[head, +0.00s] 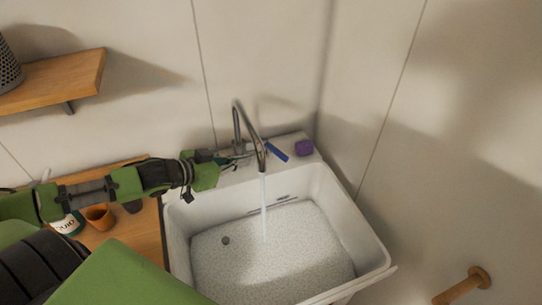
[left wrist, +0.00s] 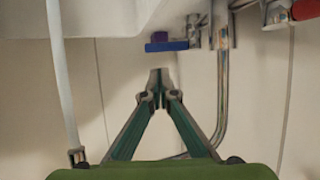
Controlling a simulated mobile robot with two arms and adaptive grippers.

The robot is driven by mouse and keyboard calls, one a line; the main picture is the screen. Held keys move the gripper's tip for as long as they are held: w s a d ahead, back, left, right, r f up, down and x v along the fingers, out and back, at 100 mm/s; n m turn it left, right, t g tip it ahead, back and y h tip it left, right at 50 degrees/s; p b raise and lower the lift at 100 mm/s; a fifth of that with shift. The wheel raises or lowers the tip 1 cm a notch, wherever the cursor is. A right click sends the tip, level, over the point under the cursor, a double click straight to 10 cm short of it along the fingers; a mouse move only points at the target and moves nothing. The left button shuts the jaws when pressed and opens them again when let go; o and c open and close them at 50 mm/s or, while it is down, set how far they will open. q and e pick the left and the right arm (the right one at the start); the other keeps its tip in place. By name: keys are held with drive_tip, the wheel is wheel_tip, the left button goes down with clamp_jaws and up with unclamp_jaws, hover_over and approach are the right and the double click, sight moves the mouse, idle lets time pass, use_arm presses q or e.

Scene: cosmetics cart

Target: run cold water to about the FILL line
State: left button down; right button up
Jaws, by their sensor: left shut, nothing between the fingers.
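The chrome tap (head: 238,118) stands at the back of the white sink (head: 178,225). A water stream (head: 264,205) falls from its spout into the basin. The blue lever (head: 277,151) sticks out right of the tap; it also shows in the left wrist view (left wrist: 166,46). A red handle (left wrist: 305,9) shows only there, at the top right. My left gripper (head: 243,156) is beside the tap's base, shut and empty, its tips below the blue lever in the wrist view (left wrist: 160,75). Dark marks (head: 285,199) line the basin's back wall; I cannot read them. The basin's speckled floor and drain (head: 225,240) show; the water level is unclear.
A purple object (head: 304,147) sits on the sink's back ledge. A wooden counter (head: 148,240) at left holds an orange-brown cup (head: 99,217) and a labelled jar (head: 68,224). A wooden shelf (head: 60,82) is above. The wall corner is close on the right.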

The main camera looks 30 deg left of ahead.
sight(278, 154)
use_arm(q)
drive_tip(key=p+x, duration=0.2)
drive_tip(key=x, duration=0.9)
drive_tip(key=shift+w+d, duration=0.15)
drive_tip(key=shift+w, duration=0.05)
drive_tip(key=shift+w+d+f, duration=0.2)
drive_tip(key=shift+w+f, duration=0.1)
drive_tip(key=shift+w, duration=0.1)
use_arm(e)
drive_tip(key=shift+w+d+r, duration=0.2)
drive_tip(key=shift+w+r, duration=0.1)
drive_tip(key=shift+r, duration=0.15)
drive_tip(key=shift+w+d+r, duration=0.2)
drive_tip(key=shift+w+r, duration=0.05)
drive_tip(key=shift+r, duration=0.2)
